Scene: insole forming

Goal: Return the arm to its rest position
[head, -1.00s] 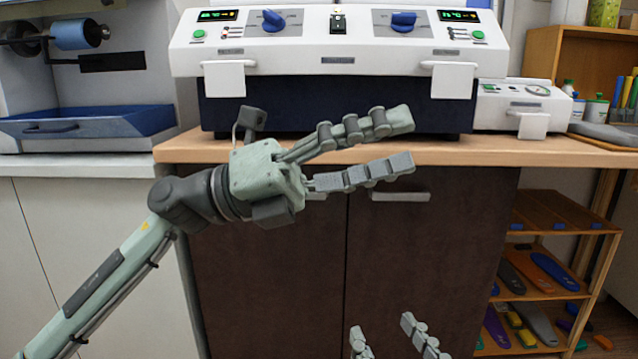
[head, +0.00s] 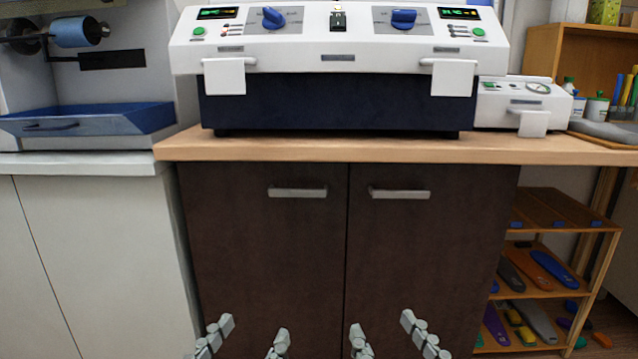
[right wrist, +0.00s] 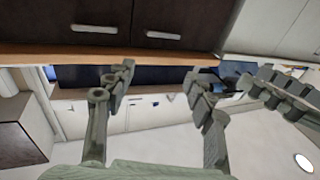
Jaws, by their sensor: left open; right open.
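My left gripper (head: 246,338) is at the bottom edge of the head view, left of centre. Its fingers are apart, with nothing between them. My right gripper (head: 390,340) is beside it at the bottom edge, also open and empty. In the right wrist view the right gripper's fingers (right wrist: 160,90) are spread with only background between them. Other grey fingers, apparently my left gripper's, show at the right of that view. Both grippers are in front of the dark cabinet doors (head: 270,255) and below the wooden counter. The palms are cut off by the head view's edge.
A white machine (head: 335,48) with blue knobs stands on the wooden counter (head: 360,150), beside a smaller white unit (head: 515,103). A blue tray (head: 120,118) is at left. A shelf (head: 555,225) with insoles is at right. The space before the doors is clear above the grippers.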

